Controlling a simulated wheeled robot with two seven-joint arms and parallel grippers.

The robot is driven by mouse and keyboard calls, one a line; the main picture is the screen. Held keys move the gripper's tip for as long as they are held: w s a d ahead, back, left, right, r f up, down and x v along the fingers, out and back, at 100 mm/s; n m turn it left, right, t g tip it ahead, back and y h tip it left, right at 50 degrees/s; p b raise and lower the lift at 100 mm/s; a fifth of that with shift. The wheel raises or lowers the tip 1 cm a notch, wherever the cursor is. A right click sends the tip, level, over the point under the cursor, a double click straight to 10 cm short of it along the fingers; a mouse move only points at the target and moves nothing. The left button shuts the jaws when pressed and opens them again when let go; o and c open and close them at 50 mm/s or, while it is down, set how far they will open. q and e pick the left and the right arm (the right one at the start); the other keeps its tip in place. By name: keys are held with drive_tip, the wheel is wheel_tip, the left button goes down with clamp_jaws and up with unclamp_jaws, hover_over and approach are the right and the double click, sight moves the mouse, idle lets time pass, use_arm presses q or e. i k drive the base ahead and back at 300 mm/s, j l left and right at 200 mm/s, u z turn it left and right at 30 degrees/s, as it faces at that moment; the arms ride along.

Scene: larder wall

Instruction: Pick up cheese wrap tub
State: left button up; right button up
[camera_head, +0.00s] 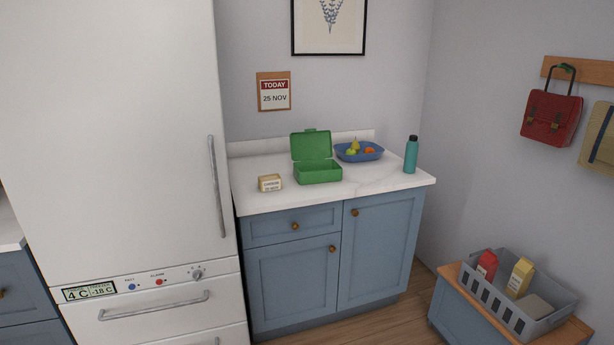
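A small cream and tan tub with a printed label (270,183), which looks like the cheese wrap tub, sits on the white countertop (262,200) near its left front edge, close to the fridge. Its label is too small to read fully. It stands apart from the green lunch box to its right. Neither of my grippers shows in the head view.
An open green lunch box (318,173), a blue fruit bowl (373,156) and a teal bottle (411,155) stand on the counter. The tall white fridge (115,130) borders it at left. A grey crate (518,311) with cartons sits lower right.

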sight(274, 182)
drive_tip(key=i+l+u, duration=0.3)
drive_tip(key=i+l, duration=0.15)
drive_tip(key=i, duration=0.3)
drive_tip(key=i+l+u, duration=0.35)
drive_tip(key=i+l, duration=0.25)
drive_tip(key=i, duration=0.15)
